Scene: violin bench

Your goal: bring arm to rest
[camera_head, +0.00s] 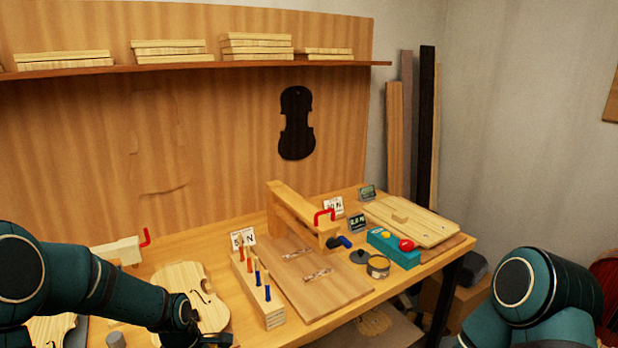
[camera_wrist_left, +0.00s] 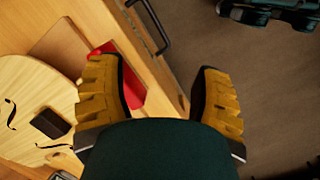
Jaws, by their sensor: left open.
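My left arm (camera_head: 120,293) comes in from the left in the head view, and its gripper is mostly hidden behind the wrist at the lower edge. In the left wrist view the left gripper (camera_wrist_left: 165,95) is open, with its two yellow ridged fingers wide apart and nothing between them. It is over the bench's front edge, partly above the floor. My right arm (camera_head: 530,300) shows at the lower right of the head view; its gripper is not visible.
A pale violin body (camera_head: 190,285) lies on the bench (camera_head: 225,228) by my left arm. A rack (camera_head: 262,300) of small-handled tools stands right of it. A teal box (camera_head: 393,249) with a red button sits farther right. A drawer handle (camera_wrist_left: 147,25) is near the left gripper.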

